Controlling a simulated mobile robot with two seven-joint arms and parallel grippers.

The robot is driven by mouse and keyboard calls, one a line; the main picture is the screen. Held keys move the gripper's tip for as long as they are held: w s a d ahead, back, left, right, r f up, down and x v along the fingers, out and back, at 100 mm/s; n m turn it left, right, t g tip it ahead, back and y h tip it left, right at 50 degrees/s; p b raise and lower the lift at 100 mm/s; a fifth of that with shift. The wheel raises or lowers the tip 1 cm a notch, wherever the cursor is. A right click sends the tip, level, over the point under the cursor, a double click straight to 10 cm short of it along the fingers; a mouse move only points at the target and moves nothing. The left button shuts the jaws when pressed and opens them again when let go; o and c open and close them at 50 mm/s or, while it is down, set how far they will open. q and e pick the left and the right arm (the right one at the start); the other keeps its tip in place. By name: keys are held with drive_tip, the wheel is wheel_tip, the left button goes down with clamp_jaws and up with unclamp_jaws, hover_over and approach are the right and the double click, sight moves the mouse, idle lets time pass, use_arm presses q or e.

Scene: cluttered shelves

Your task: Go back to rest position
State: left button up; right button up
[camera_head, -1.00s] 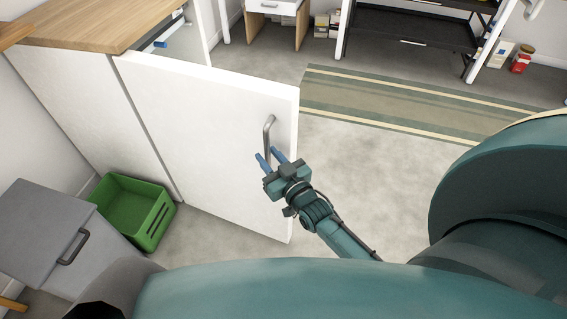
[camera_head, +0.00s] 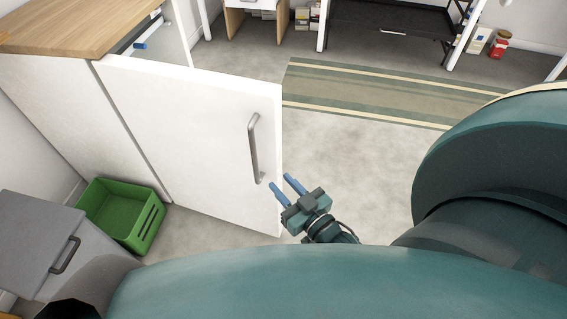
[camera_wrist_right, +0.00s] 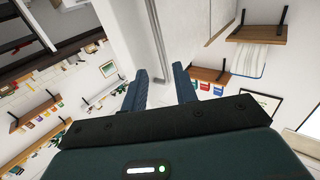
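My right gripper (camera_head: 284,184) is just beside the free edge of an open white cabinet door (camera_head: 190,130), below and to the right of its grey bar handle (camera_head: 254,148). Its two blue fingers are apart, with nothing between them in the head view. In the right wrist view the fingers (camera_wrist_right: 162,88) are also spread, and the handle (camera_wrist_right: 157,45) shows beyond them. The gripper is apart from the handle. My left gripper is not in view.
A green crate (camera_head: 148,225) and a grey drawer unit (camera_head: 40,235) stand on the floor at the left. A wooden countertop (camera_head: 85,28) tops the cabinet. A striped rug (camera_head: 370,92) lies on open floor beyond. A black shelf (camera_head: 385,30) stands at the back.

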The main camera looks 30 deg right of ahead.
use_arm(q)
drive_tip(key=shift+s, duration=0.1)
